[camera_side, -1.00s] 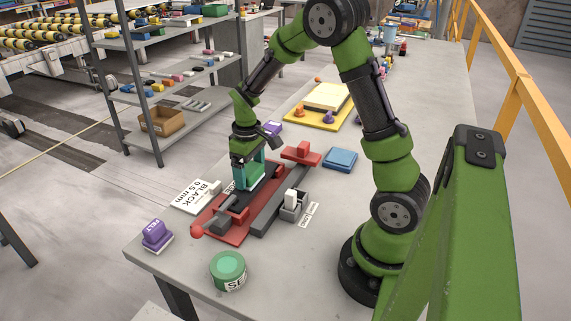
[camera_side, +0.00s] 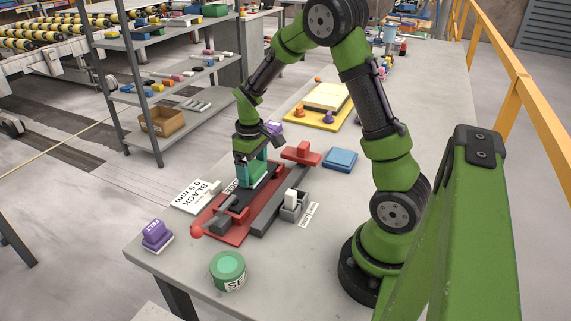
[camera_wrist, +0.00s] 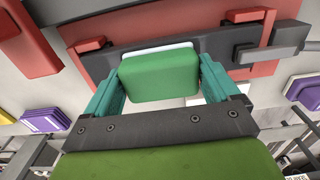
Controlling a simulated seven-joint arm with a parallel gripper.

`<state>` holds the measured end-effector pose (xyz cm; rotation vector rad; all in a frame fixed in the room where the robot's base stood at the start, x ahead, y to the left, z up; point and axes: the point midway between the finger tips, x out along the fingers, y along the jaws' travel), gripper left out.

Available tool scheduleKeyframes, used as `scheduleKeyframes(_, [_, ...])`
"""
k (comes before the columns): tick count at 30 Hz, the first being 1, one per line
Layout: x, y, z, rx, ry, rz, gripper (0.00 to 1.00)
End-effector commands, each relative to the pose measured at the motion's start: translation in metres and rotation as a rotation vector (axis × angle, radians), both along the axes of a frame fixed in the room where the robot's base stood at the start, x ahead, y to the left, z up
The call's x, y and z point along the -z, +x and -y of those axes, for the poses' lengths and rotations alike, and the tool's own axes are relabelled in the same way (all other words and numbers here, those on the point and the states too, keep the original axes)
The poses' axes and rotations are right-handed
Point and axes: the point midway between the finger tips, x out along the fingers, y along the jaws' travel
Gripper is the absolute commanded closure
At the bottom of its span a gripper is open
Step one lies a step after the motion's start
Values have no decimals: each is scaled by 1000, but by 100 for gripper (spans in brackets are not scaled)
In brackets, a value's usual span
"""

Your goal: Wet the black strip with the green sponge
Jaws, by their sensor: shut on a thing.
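My gripper (camera_side: 256,175) is shut on the green sponge (camera_wrist: 160,76), which sits between the teal fingers in the wrist view, with a white layer along its far edge. In the side view the sponge is low over the far part of the red fixture (camera_side: 232,236). The black strip (camera_side: 239,204) lies along this fixture, and a dark band runs beyond the sponge in the wrist view. The sponge and fingers hide part of the strip. I cannot tell whether the sponge touches it.
A green round tin (camera_side: 228,268) and a purple felt block (camera_side: 156,233) stand at the table's front. A white "BLACK 0.5 mm" card (camera_side: 195,196) lies left of the fixture. A grey holder with a white piece (camera_side: 292,203) and a blue block (camera_side: 340,159) are at right.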

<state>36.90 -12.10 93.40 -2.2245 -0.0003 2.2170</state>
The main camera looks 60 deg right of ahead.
Motion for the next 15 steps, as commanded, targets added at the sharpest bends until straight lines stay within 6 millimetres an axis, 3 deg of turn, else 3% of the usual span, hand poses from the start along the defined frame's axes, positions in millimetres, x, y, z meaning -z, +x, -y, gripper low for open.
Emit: scheduleKeyframes(15, [2,0,-32,-3,0,0,36])
